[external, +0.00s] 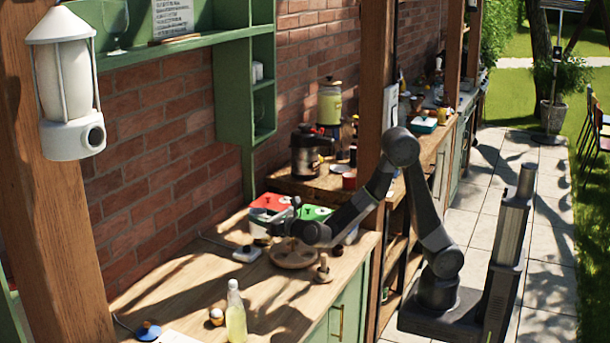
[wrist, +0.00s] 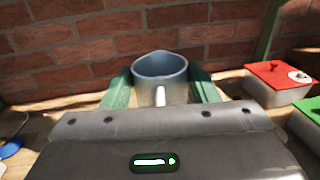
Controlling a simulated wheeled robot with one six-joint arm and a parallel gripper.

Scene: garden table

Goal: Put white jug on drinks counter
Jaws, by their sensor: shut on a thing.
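The white jug (wrist: 160,66) is upright in the wrist view, its rim open toward me and its handle facing my wrist. My gripper (wrist: 161,90) has its two green fingers against the jug's sides. A farther wooden counter (external: 312,187) holds a dark urn (external: 306,152) and a yellow dispenser (external: 329,103); which counter is the drinks counter is not labelled.
A red-lidded box (wrist: 280,82) and a green-lidded box (external: 316,213) stand nearby. A wooden post (external: 372,90) rises between the counters.

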